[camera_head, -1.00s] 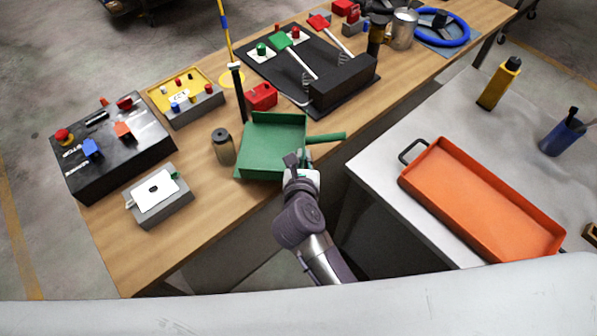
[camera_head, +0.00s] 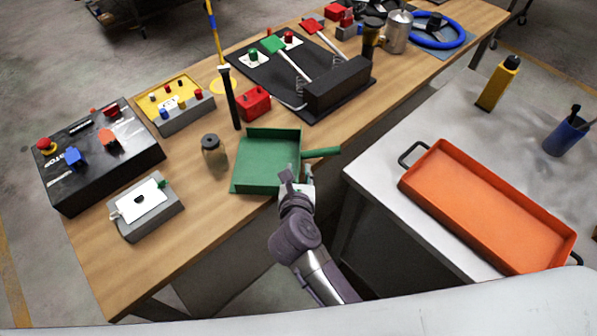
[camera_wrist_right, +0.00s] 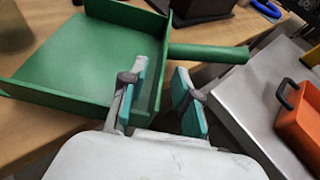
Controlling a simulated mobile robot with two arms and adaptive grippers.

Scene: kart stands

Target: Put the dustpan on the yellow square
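The green dustpan (camera_head: 266,160) lies on the wooden table near its front edge, its handle (camera_head: 321,153) pointing right. It fills the upper left of the right wrist view (camera_wrist_right: 85,55). My right gripper (camera_head: 297,178) is at the pan's front right corner. In the right wrist view its two fingers (camera_wrist_right: 158,97) are spread, one on each side of the pan's right side wall, with visible gaps. A yellow patch (camera_head: 217,86) lies behind the dustpan by a pole; it is partly hidden and looks rounded. I cannot make out a clear yellow square. My left gripper is out of view.
A dark-lidded jar (camera_head: 214,152) stands just left of the dustpan. A black stick (camera_head: 230,98) and a red box (camera_head: 254,103) are behind it. Control boxes (camera_head: 100,155) fill the table's left. An orange tray (camera_head: 485,205) sits on the grey table at right.

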